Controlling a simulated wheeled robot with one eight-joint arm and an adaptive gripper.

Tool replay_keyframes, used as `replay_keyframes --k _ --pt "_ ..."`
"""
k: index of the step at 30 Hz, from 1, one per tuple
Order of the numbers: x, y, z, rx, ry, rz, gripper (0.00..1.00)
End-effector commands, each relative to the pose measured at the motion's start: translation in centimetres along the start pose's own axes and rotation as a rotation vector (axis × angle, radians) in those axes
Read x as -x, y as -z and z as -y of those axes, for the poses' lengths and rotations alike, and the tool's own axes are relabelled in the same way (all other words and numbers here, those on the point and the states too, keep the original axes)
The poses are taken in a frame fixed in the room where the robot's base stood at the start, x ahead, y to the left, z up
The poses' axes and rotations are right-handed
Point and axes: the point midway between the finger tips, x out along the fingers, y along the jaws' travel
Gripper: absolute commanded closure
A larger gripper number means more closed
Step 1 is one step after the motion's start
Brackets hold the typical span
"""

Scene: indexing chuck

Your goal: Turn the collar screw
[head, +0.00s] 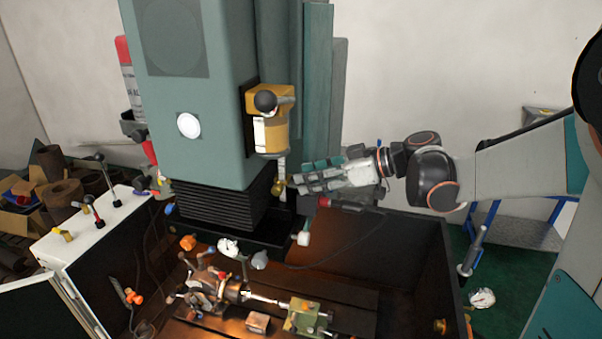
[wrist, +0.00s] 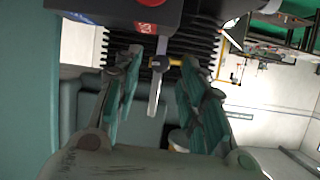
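A small brass-coloured piece (head: 279,186), which looks like the collar screw, sits low on a thin rod under the yellow-brown unit on the machine column. In the wrist view a brass-coloured piece (wrist: 158,64) sits on a pale metal rod (wrist: 154,94), ahead of my fingertips. My gripper (head: 297,178) reaches in from the right, its tips close to the brass piece in the head view. In the wrist view my gripper (wrist: 162,62) is open, with its two green-padded fingers to either side of the rod. I cannot tell whether either finger touches anything.
The green machine column (head: 195,110) stands left of my gripper, with the yellow-brown unit (head: 270,125) above the tips. Black bellows (head: 215,206) lie below. A vise-like fixture (head: 306,317) and a chuck-like device (head: 210,288) stand on the machine table. Free air lies below my gripper.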

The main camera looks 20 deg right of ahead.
Motion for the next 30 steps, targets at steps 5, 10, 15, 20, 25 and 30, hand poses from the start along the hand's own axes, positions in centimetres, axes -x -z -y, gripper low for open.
replay_keyframes --k 5,10,15,20,25,30 --pt "-1.5 0.0 0.0 -0.001 0.0 0.0 0.62" --pt "-1.9 0.0 0.0 -0.001 -0.001 0.0 0.62" --pt "-1.9 0.0 0.0 -0.001 -0.001 0.0 0.62" --pt "-1.9 0.0 0.0 -0.001 -0.001 0.0 0.96" --pt "-1.9 0.0 0.0 -0.001 -0.001 0.0 1.0" --pt "-2.0 -0.2 -0.2 -0.067 0.027 0.001 1.0"
